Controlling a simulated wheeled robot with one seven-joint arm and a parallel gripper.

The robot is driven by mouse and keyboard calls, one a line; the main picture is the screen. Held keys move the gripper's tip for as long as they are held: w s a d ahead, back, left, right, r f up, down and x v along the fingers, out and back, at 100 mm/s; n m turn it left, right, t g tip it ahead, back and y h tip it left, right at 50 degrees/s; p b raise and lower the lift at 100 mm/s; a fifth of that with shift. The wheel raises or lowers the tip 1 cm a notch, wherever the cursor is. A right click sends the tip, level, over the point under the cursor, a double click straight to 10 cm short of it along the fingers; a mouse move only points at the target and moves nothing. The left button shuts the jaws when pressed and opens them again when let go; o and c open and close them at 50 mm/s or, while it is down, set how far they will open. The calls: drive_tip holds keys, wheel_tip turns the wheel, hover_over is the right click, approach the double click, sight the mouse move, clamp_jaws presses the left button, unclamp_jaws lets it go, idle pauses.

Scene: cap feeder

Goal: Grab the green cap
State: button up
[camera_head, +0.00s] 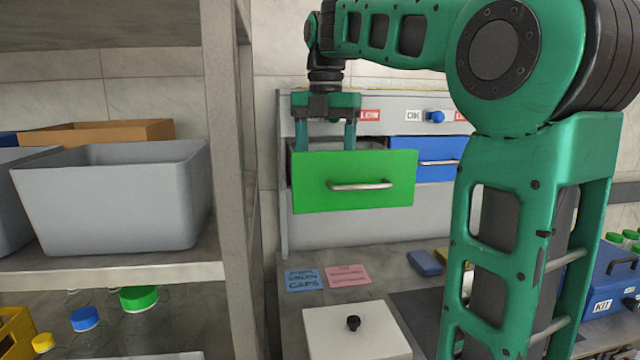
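The green drawer (354,180) of the grey cap feeder is pulled out, its front panel facing me. My gripper (326,141) points straight down over the drawer, its two fingers well apart. The fingertips go behind the drawer front and are hidden by it, so the gripper looks open. The inside of the drawer is hidden, and I see no loose green cap in it. A green cap (139,298) sits on a clear bottle on the lower left shelf. More green caps (626,238) show at the far right edge.
A blue drawer (426,160) looks shut beside the green one. A white box with a black knob (355,333) stands in front. Blue and pink notes (347,276) lie on the bench. A grey bin (115,205) stands on the left shelf. A blue kit box (612,280) is at right.

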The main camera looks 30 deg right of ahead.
drive_tip(key=shift+f, duration=0.3)
drive_tip(key=c, duration=1.1)
drive_tip(key=shift+r, duration=0.1)
